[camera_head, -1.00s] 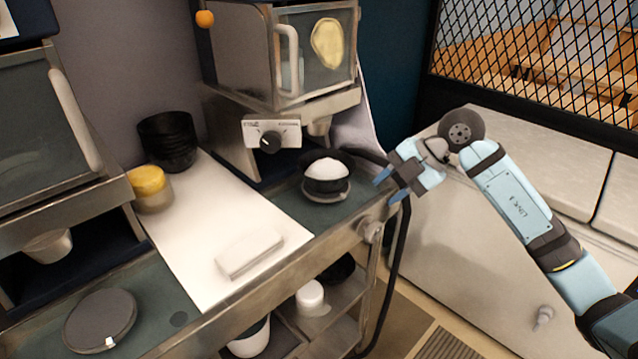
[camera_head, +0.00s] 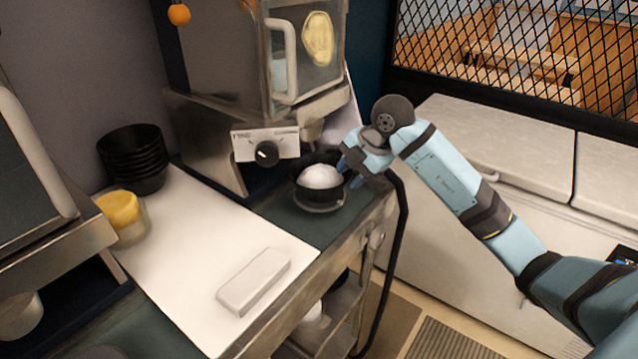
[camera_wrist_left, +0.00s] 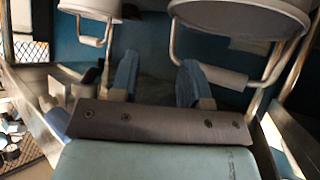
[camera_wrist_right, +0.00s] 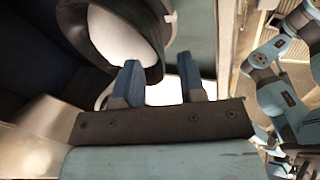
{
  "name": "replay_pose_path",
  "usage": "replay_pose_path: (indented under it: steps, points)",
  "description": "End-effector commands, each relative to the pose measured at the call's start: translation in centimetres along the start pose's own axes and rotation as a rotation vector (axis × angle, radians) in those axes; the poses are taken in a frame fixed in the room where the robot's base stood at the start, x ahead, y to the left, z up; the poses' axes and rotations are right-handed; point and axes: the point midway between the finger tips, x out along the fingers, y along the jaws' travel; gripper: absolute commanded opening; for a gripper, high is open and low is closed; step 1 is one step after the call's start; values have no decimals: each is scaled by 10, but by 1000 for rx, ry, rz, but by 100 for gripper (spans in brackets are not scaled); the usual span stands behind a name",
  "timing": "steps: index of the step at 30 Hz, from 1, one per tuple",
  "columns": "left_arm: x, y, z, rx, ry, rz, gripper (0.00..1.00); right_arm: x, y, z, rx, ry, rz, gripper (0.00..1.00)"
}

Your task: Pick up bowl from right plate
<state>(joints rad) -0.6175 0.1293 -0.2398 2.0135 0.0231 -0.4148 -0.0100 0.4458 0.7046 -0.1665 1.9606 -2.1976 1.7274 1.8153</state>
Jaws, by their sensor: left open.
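A black bowl (camera_head: 318,194) heaped with white stuff stands upright on the round right plate (camera_head: 318,208), below the machine at the cart's right end. My right gripper (camera_head: 349,172) is at the bowl's right rim, its fingers apart. In the right wrist view, the bowl (camera_wrist_right: 76,28) is large at upper left, and its rim reaches the left finger of my open right gripper (camera_wrist_right: 160,82). I cannot tell whether the rim lies between the fingers. My left gripper (camera_wrist_left: 158,72) shows only in its own wrist view, open and empty.
A white board (camera_head: 195,265) with a pale block (camera_head: 254,281) on it lies left of the bowl. Stacked black bowls (camera_head: 133,158) and a yellow-lidded jar (camera_head: 121,219) stand further left. The machine with a knob (camera_head: 266,153) rises close behind the bowl.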

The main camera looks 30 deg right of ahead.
Motion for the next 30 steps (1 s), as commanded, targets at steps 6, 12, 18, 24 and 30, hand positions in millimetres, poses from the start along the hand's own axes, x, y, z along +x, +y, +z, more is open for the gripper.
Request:
replay_pose_path:
  steps: [6, 12, 18, 24, 30]
  points:
    - [1, -4, -4, 4, 7, -6, 43, 17, 0, -1, 0, 1, -2, 37]
    - [-1, -5, -8, 8, 9, -8, 43, 44, 2, -7, 0, 4, -2, 37]
    - [-1, -6, -7, 11, 11, -8, 43, 65, 2, -6, -1, 0, -1, 37]
    - [-1, -6, -7, 12, 11, -8, 43, 66, 2, -6, -2, -1, 0, 37]
    - [-1, -5, -6, 11, 10, -8, 43, 66, 2, -6, -2, 0, 0, 0]
